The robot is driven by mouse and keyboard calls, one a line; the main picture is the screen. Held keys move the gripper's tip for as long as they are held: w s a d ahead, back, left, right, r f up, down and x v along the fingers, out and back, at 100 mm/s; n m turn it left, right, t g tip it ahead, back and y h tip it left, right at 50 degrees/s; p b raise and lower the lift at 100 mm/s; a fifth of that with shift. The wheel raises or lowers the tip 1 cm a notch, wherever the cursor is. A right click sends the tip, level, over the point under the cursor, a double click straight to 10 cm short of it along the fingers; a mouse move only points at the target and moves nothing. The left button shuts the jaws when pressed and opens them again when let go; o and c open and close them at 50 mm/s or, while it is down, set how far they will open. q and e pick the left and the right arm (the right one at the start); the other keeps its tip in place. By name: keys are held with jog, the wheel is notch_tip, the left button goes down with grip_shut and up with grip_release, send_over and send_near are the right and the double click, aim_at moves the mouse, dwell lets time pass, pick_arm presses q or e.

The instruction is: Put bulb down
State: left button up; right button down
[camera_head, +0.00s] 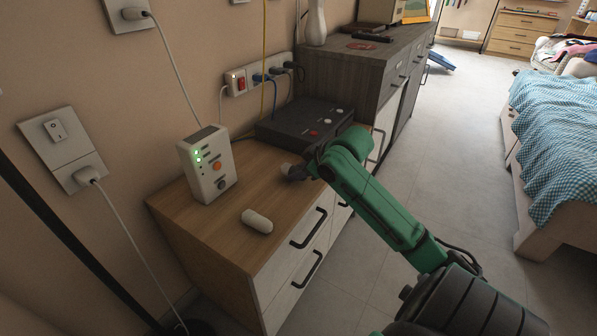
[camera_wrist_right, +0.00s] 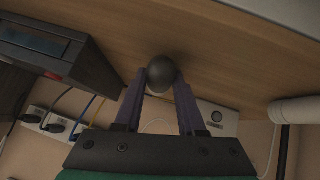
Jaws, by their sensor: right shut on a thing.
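The bulb (camera_wrist_right: 161,72) shows in the right wrist view as a dark, rounded thing between the two fingertips. My right gripper (camera_wrist_right: 160,82) is shut on it. In the head view my right gripper (camera_head: 298,172) is low over the wooden top of the small cabinet (camera_head: 232,225), in front of the black box. The bulb is small there and partly hidden by the gripper. I cannot tell whether it touches the wood. My left gripper is not in view.
A white device with green lights (camera_head: 208,164) stands near the wall. A white capsule-shaped object (camera_head: 257,221) lies near the front edge. A black box (camera_head: 305,122) sits behind my gripper, beside the dark cabinet (camera_head: 347,73). Bare wood lies between the device and my gripper.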

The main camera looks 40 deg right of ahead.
jog(key=shift+f, duration=0.5)
jog(key=c, duration=0.5)
grip_release()
jog(key=shift+f, duration=0.15)
jog(key=shift+s+a+f, duration=0.1)
